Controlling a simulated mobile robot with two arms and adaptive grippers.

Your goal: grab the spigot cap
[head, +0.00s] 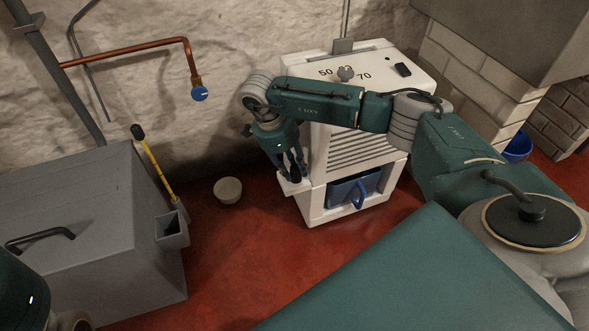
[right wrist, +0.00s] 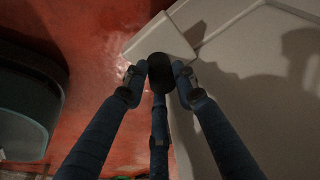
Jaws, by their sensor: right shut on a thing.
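My right gripper (head: 294,173) points down at the left side of the white machine (head: 322,213). In the right wrist view its fingers (right wrist: 160,80) are closed around a small dark, rounded piece, which looks like the spigot cap (right wrist: 160,66). The cap is over or against a pale ledge (right wrist: 161,42) that juts from the machine; I cannot tell whether it is still attached. In the head view the fingers largely hide the cap. Part of my left arm shows at the lower left, but its gripper is out of frame.
A blue container (head: 354,187) sits in the machine's lower opening. A grey chest (head: 75,190) is at left, with a yellow-handled tool (head: 154,168). A copper pipe (head: 130,50) with a blue tap (head: 199,94) runs along the wall.

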